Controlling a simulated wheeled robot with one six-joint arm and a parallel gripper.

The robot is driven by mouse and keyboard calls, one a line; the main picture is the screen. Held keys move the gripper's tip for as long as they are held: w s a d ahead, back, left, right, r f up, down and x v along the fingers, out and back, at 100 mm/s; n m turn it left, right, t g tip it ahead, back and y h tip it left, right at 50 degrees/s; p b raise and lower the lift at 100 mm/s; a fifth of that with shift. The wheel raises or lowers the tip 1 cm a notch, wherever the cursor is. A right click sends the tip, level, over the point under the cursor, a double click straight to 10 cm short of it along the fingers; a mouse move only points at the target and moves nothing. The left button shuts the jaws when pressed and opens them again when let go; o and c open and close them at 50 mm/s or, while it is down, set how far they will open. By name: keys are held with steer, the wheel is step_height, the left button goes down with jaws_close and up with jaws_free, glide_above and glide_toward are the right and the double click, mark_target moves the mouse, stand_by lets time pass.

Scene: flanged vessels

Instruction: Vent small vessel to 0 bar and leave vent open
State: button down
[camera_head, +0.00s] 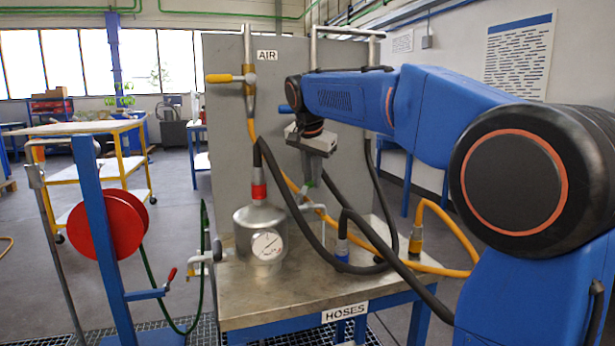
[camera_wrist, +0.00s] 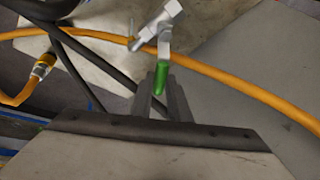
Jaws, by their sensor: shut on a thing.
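The small vessel (camera_head: 258,222) is a silver cylinder standing on the metal bench, with a round white gauge (camera_head: 267,245) on its front. The gauge's dial is too small to read. A red-banded coupling (camera_head: 259,186) on top joins it to a black hose. To its right, a thin metal pipe and fitting (camera_head: 312,208) rise below my gripper (camera_head: 313,170). In the wrist view, my gripper (camera_wrist: 163,100) is shut on a green lever handle (camera_wrist: 161,76), which joins a silver valve fitting (camera_wrist: 160,28). I cannot tell whether the valve is open.
A yellow-handled valve (camera_head: 221,78) sits under the AIR sign on the grey panel (camera_head: 222,130). A yellow hose (camera_wrist: 225,78) and black hoses cross around the handle. A red-handled valve (camera_head: 170,276) and a red reel (camera_head: 104,224) stand left. The bench's front left top (camera_head: 240,305) is clear.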

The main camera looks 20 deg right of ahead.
steer(key=shift+s+d+m+g+h, duration=0.15)
steer(key=shift+s+m+g+h, duration=0.4)
steer(key=shift+m, duration=0.8)
steer(key=shift+s+d+m+g+h, duration=0.25)
steer(key=shift+s+m, duration=0.45)
steer(key=shift+m, duration=0.7)
steer(key=shift+s+d+m+g+h, duration=0.1)
steer(key=shift+s+m+g+h, duration=0.45)
steer(key=shift+m, duration=0.8)
steer(key=shift+s, duration=0.15)
steer(key=c, duration=1.7)
jaws_free()
steer(key=shift+o, duration=0.2)
steer(key=v, duration=1.7)
steer(key=shift+r, duration=0.2)
steer(key=shift+s, duration=0.15)
